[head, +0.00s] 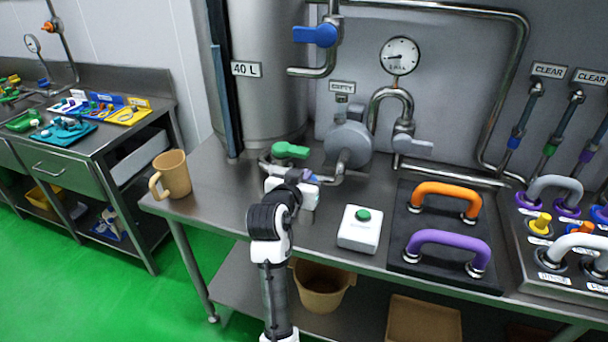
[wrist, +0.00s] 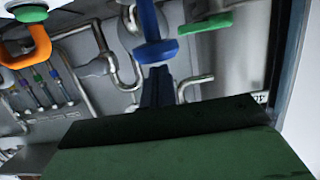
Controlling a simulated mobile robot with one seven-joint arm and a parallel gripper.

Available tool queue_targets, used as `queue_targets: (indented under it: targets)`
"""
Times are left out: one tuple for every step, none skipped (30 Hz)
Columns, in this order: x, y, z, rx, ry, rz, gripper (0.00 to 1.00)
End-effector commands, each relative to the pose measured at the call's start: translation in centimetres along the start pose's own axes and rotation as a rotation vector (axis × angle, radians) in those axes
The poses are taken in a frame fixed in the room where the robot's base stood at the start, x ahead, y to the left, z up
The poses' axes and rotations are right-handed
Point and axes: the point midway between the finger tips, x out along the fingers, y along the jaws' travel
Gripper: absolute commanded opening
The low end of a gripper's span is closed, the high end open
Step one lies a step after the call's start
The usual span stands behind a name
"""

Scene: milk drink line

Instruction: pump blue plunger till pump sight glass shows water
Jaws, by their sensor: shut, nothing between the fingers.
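The blue plunger shows in the wrist view as a blue shaft with a crosswise blue handle (wrist: 155,50). In the head view only a small bluish piece (head: 312,176) shows beside my gripper, and the rest is hidden. My gripper (head: 293,188) is in front of the round grey pump (head: 349,146), low over the bench. Its shut, empty fingers (wrist: 158,80) show in the wrist view close to the plunger handle; I cannot tell whether they touch it. A plate above the pump (head: 341,87) appears to read EMPTY, and no water is visible there.
A green valve lever (head: 290,150) is left of the pump. A blue lever (head: 315,35) is above. A white box with a green button (head: 360,229) and orange (head: 446,197) and purple (head: 447,244) handles are at right. A tan mug (head: 171,175) stands at left.

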Motion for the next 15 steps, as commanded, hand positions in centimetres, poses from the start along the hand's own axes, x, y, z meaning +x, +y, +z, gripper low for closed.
queue_targets:
  targets:
    - [0.0, 0.0, 0.1, -0.001, -0.001, 0.0, 0.0]
    - [0.0, 0.0, 0.2, -0.001, 0.0, 0.0, 0.0]
    - [0.0, 0.0, 0.2, -0.001, 0.0, 0.0, 0.0]
    - [0.0, 0.0, 0.2, 0.0, 0.0, 0.0, 0.0]
    - [0.0, 0.0, 0.2, 0.0, 0.0, 0.0, 0.0]
    - [0.0, 0.0, 0.2, 0.0, 0.0, 0.0, 0.0]
    - [0.0, 0.0, 0.2, 0.0, 0.0, 0.0, 0.0]
    - [0.0, 0.0, 0.2, 0.0, 0.0, 0.0, 0.0]
    - [0.0, 0.0, 0.2, 0.0, 0.0, 0.0, 0.0]
    - [0.0, 0.0, 0.2, 0.0, 0.0, 0.0, 0.0]
    - [0.0, 0.0, 0.2, 0.0, 0.0, 0.0, 0.0]
    - [0.1, 0.0, 0.4, -0.001, 0.0, 0.0, 0.0]
    - [0.1, 0.0, 0.6, -0.001, 0.0, 0.0, 0.0]
    - [0.2, 0.0, 0.9, -0.001, 0.0, 0.0, 0.0]
    - [0.3, 0.0, 1.4, -0.001, 0.0, 0.0, 0.0]
